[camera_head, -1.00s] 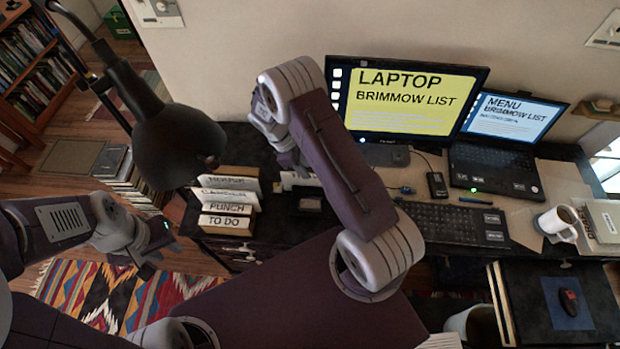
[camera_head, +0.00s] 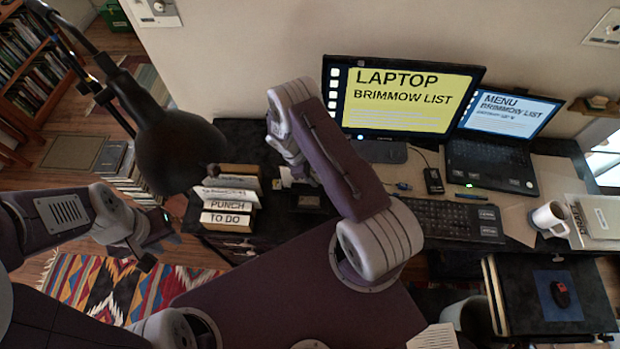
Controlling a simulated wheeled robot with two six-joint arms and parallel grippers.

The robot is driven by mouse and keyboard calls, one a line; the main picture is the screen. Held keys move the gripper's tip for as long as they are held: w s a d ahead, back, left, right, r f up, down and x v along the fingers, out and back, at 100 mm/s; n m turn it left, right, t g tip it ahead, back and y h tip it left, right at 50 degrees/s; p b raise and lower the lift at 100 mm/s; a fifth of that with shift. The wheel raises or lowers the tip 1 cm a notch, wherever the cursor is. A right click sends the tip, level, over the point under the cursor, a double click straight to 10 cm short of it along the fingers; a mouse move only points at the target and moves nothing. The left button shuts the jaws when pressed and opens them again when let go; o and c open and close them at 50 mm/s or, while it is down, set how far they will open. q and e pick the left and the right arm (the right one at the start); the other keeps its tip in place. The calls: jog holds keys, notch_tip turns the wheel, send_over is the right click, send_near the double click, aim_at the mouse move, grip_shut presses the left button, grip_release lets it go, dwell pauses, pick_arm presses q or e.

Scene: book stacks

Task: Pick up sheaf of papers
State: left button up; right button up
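A stack of white-edged paper bundles (camera_head: 228,218) stands on the left end of the dark desk, with labels such as PUNCH and TO DO. The lamp shade partly covers its upper left. More papers (camera_head: 598,218) lie at the desk's right end beside the mug, and a printed sheet (camera_head: 433,338) shows at the bottom edge. I cannot tell which is the sheaf. My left gripper (camera_head: 160,250) is left of and below the labelled stack, fingers apart and empty, over the floor. My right arm reaches over the desk; its gripper's fingers are hidden behind the forearm, right of the stack.
A black lamp (camera_head: 175,150) hangs close above the labelled stack. A monitor (camera_head: 400,98), laptop (camera_head: 490,165), keyboard (camera_head: 450,219) and white mug (camera_head: 553,220) crowd the desk. A mouse (camera_head: 561,293) lies on a blue pad at lower right. A patterned rug (camera_head: 90,290) covers the floor.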

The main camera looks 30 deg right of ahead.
jog(key=shift+s, duration=0.1)
jog(key=shift+f+b, duration=0.2)
jog(key=shift+b, duration=0.15)
grip_shut()
